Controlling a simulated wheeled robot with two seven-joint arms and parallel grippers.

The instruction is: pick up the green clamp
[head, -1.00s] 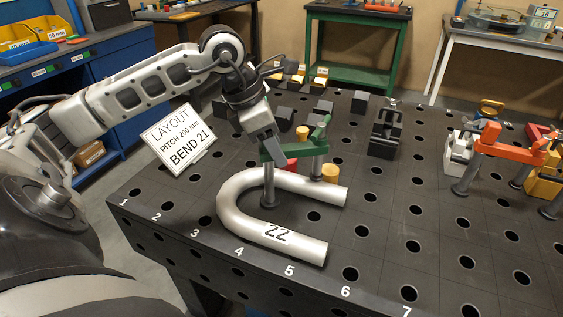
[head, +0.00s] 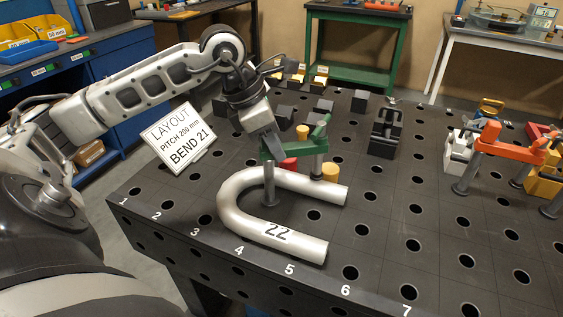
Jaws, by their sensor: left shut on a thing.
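The green clamp (head: 298,146) stands upright on the dark perforated table, in the middle of the head view. One grey post of it comes down inside the bend of the silver U-shaped tube (head: 232,206) marked 22. Its other post is behind the tube's far leg. My left gripper (head: 272,148) comes down from above and is shut on the left part of the clamp's green bar. The finger hides part of that bar. I cannot tell whether the clamp's post is clear of the table. My right gripper is not in view.
A sign (head: 180,139) reading BEND 21 stands left of the clamp. A red cylinder and yellow cylinders (head: 331,172) are close around it. An orange clamp (head: 508,146) and a black block (head: 385,137) are to the right. The front right of the table is clear.

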